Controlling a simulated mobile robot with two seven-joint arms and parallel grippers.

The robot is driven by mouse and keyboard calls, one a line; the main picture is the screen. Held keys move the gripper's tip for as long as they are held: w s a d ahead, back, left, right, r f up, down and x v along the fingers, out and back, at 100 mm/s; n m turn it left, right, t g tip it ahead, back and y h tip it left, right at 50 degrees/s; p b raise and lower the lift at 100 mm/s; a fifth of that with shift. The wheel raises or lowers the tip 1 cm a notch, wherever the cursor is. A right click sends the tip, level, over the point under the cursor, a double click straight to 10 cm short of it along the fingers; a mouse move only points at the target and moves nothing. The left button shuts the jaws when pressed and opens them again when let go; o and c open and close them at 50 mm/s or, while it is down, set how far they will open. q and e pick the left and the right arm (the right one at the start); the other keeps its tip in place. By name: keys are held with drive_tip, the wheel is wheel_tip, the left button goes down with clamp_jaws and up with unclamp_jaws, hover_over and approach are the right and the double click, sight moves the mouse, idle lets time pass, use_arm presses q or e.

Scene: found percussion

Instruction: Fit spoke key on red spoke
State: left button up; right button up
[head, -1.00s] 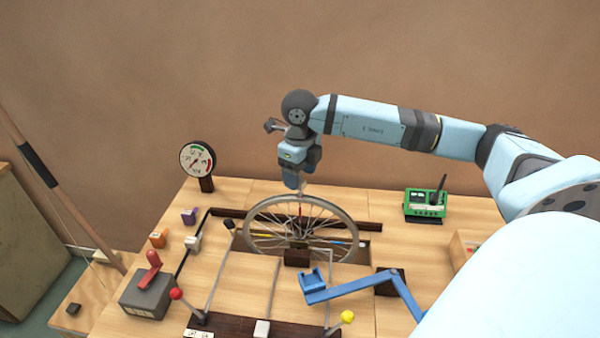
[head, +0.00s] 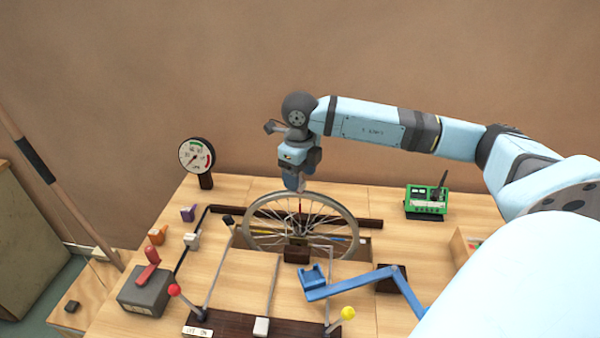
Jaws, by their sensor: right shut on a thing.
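A spoked wheel (head: 347,220) stands upright in a slot in the wooden bench. Its red spoke (head: 300,205) points up from the hub to the top of the rim. My right gripper (head: 299,189) points down right at the top of the rim, over the red spoke. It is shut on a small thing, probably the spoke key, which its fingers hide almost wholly. I cannot tell whether the key is around the spoke or just beside it. My left gripper is not in view.
A dial gauge (head: 197,157) stands at the back left. A grey box with a red lever (head: 147,275), rods with red and yellow knobs, and a blue jointed arm (head: 350,284) lie in front of the wheel. A green device (head: 426,201) stands right; bench around it is clear.

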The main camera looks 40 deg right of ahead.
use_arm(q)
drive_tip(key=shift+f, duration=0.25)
use_arm(e)
drive_tip(key=shift+f, duration=0.4)
drive_tip(key=o, duration=1)
drive_tip(key=shift+r, duration=0.9)
wheel_tip(320, 180, up, 12)
drive_tip(key=shift+f, duration=0.25)
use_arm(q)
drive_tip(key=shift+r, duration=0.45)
use_arm(e)
drive_tip(key=shift+r, duration=0.35)
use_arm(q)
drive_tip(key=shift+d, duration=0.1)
use_arm(e)
drive_tip(key=shift+f, duration=0.1)
